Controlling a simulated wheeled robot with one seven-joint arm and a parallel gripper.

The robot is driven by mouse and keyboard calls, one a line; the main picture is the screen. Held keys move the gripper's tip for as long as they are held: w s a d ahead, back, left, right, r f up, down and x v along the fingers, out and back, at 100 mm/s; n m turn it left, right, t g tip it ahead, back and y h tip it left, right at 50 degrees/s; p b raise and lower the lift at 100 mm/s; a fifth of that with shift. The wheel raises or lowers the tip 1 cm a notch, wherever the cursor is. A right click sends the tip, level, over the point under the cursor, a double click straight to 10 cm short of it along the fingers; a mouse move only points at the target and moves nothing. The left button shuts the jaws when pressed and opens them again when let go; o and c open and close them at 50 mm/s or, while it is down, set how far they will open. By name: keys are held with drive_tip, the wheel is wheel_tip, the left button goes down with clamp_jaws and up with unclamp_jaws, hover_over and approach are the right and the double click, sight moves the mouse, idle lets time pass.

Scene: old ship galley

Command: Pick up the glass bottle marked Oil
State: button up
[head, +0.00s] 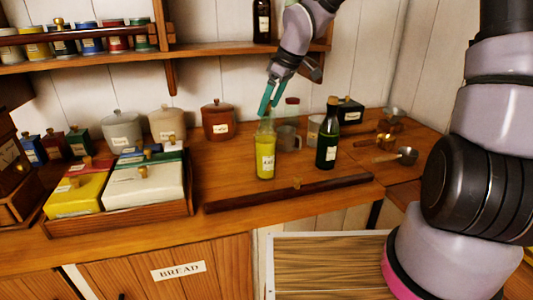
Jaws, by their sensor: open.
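A clear glass bottle of yellow liquid (265,159) with a white label stands upright on the wooden counter; the label's lettering is too small to read with certainty. A dark green bottle (328,135) with a pale label stands to its right. My gripper (267,107), with teal fingers, points down at the top of the yellow bottle. The fingers are open and overlap the bottle's neck in the picture. I cannot tell whether they are around the neck or just above it. The bottle's top is partly hidden by the fingers.
A grey mug (288,138) stands close behind the yellow bottle. A dark wooden rail (290,192) runs along the counter's front. A tray (120,215) of boxes sits left. Metal scoops (404,155) lie right. A shelf (90,58) with jars is above. Bare counter lies left of the bottle.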

sight(262, 121)
drive_tip(key=shift+x, duration=3.4)
drive_tip(key=shift+s, duration=0.1)
clamp_jaws()
